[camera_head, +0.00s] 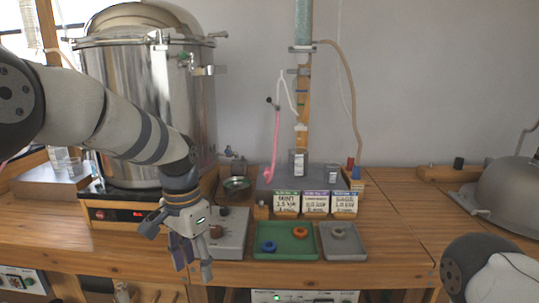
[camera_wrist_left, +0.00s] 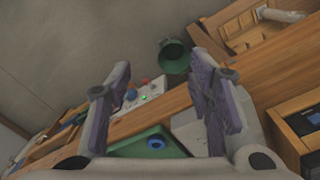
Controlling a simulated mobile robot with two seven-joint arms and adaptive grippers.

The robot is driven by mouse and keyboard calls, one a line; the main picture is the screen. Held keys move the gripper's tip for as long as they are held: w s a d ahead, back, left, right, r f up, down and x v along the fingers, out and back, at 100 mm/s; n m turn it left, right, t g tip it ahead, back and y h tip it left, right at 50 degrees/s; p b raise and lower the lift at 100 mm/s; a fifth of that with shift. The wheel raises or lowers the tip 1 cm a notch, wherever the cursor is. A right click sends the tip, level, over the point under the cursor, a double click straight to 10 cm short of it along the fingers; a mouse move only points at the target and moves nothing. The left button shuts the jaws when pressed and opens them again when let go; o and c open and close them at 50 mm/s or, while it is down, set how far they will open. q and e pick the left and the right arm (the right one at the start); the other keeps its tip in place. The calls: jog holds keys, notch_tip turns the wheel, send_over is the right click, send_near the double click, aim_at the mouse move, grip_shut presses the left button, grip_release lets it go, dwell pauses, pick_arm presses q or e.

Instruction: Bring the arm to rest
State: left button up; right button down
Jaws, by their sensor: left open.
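My left arm comes in from the left in the head view, in front of the big steel pot (camera_head: 140,90). My left gripper (camera_head: 193,262) points downward at the front edge of the wooden bench (camera_head: 110,262). It is in front of a grey box with knobs (camera_head: 232,238) and left of the green tray (camera_head: 285,252). In the left wrist view, the two fingers of my left gripper (camera_wrist_left: 160,115) stand wide apart with nothing held between them. The green tray (camera_wrist_left: 125,147) with a blue ring (camera_wrist_left: 157,143) shows beyond them. My right gripper is out of view.
Three labelled boxes (camera_head: 315,203) stand behind the green tray and a grey tray (camera_head: 355,240). A glass column (camera_head: 303,35) with tubing rises behind. A grey dome (camera_head: 505,190) sits at the far right. The bench right of the grey tray is clear.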

pick_arm(q)
jog(key=s+f+n, duration=0.1)
jog(key=s+f, duration=0.3)
jog(key=f, duration=0.9)
jog(key=s+a+f+n+g, duration=0.1)
jog(key=s+a+f+n, duration=0.2)
jog(key=s+f, duration=0.8)
jog(key=s+a+f+n, duration=0.1)
jog(key=s+a, duration=0.1)
jog(key=s, duration=1.1)
jog(key=s+a+n+g, duration=0.1)
jog(key=s+a+n, duration=0.1)
jog(key=s, duration=1)
jog(key=shift+s+a+f+n, duration=0.25)
jog(key=shift+s+f+n, duration=0.05)
jog(key=shift+s+f, duration=0.05)
